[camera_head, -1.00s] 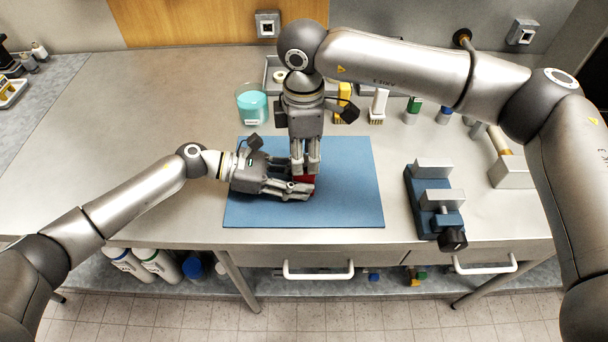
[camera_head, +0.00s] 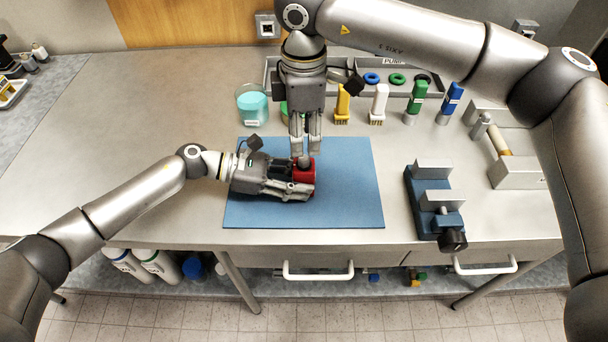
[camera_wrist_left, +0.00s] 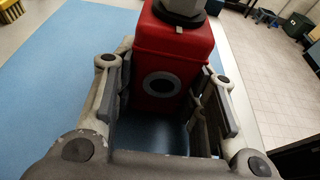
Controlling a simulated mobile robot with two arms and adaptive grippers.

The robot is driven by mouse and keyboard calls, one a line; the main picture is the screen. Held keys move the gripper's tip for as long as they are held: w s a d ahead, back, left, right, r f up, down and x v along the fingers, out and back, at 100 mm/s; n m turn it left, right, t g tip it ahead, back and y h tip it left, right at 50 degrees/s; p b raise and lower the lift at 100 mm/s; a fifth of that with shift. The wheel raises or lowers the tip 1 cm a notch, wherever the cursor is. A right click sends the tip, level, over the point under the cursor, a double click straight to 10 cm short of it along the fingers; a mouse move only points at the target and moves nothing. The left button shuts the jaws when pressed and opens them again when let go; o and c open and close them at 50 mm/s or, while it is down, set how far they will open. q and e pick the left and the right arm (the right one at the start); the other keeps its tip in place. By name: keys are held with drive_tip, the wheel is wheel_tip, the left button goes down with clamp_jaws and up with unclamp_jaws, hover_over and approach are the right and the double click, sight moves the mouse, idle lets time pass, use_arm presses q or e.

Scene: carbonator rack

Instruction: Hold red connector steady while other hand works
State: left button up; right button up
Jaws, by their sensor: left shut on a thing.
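The red connector (camera_head: 307,170) is upright over the blue mat (camera_head: 350,190). A dark fitting (camera_head: 304,161) sits on its top. In the left wrist view the connector (camera_wrist_left: 172,50) shows a round dark port on its near face and a grey fitting (camera_wrist_left: 181,8) on top. My left gripper (camera_head: 300,188) is shut on the connector, with its fingers (camera_wrist_left: 165,95) on either side of it. My right gripper (camera_head: 306,150) points down just above the connector's top. Whether its fingers touch the fitting or hold anything is unclear.
A blue-grey vise (camera_head: 434,205) stands right of the mat. A beaker of turquoise liquid (camera_head: 252,107) and yellow, white, green and blue parts stand behind. A grey tray (camera_head: 268,75) with coloured rings lies at the back. The table's left side is clear.

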use_arm(q)
drive_tip(key=o, duration=0.9)
drive_tip(key=shift+c, duration=0.2)
